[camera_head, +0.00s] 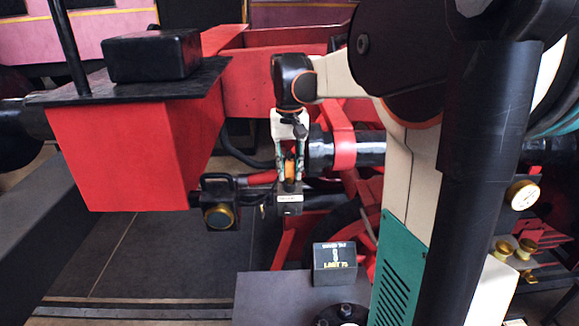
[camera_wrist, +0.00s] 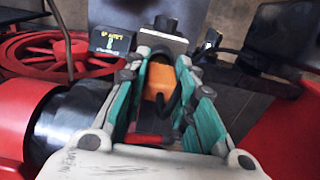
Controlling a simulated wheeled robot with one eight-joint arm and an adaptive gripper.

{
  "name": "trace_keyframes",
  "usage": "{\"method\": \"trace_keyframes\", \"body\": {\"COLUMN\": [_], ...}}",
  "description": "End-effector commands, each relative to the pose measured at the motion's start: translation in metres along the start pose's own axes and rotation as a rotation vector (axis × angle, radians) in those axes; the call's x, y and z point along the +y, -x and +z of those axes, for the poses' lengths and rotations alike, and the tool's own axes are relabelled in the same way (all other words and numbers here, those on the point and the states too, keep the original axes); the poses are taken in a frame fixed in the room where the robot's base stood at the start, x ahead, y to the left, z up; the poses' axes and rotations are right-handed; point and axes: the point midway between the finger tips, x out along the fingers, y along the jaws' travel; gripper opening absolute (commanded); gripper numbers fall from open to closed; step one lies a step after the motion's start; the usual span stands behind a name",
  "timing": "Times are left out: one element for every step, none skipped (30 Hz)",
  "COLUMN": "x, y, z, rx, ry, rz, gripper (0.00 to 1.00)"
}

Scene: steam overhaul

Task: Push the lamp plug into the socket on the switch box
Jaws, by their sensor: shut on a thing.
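My gripper (camera_head: 290,176) points down in the head view, its green-lined fingers shut on an orange plug (camera_head: 291,167). In the wrist view the orange plug (camera_wrist: 158,84) sits between the fingers (camera_wrist: 166,66), with a black cable curving beside it. Just beyond the fingertips is a small grey box (camera_head: 289,205) with a white label; it also shows in the wrist view (camera_wrist: 163,42). Whether the plug touches this box or its socket is hidden by the fingers.
A black lamp with a brass ring (camera_head: 218,214) is left of the grey box. A large red block (camera_head: 130,150) stands further left. A black pipe with a red band (camera_head: 344,150) runs close right of my gripper. Brass fittings and a gauge (camera_head: 522,195) are far right.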

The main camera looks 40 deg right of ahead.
Motion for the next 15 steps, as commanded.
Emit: {"method": "trace_keyframes", "body": {"x": [0.0000, 0.0000, 0.0000, 0.0000, 0.0000, 0.0000, 0.0000, 0.0000, 0.0000, 0.0000, 0.0000, 0.0000, 0.0000, 0.0000, 0.0000], "y": [0.0003, 0.0003, 0.0003, 0.0003, 0.0003, 0.0001, -0.0001, -0.0005, -0.0011, -0.0017, -0.0023, -0.0032, -0.0038, -0.0043, -0.0048], "z": [0.0000, 0.0000, 0.0000, 0.0000, 0.0000, 0.0000, 0.0000, 0.0000, 0.0000, 0.0000, 0.0000, -0.0001, -0.0001, -0.0001, -0.0001], "rx": [0.000, 0.000, 0.000, 0.000, 0.000, 0.000, 0.000, 0.000, 0.000, 0.000, 0.000, 0.000, 0.000, 0.000, 0.000], "ry": [0.000, 0.000, 0.000, 0.000, 0.000, 0.000, 0.000, 0.000, 0.000, 0.000, 0.000, 0.000, 0.000, 0.000, 0.000], "rz": [0.000, 0.000, 0.000, 0.000, 0.000, 0.000, 0.000, 0.000, 0.000, 0.000, 0.000, 0.000, 0.000, 0.000, 0.000], "gripper": [0.00, 0.00, 0.00, 0.00, 0.00, 0.00, 0.00, 0.00, 0.00, 0.00, 0.00, 0.00, 0.00, 0.00, 0.00]}}
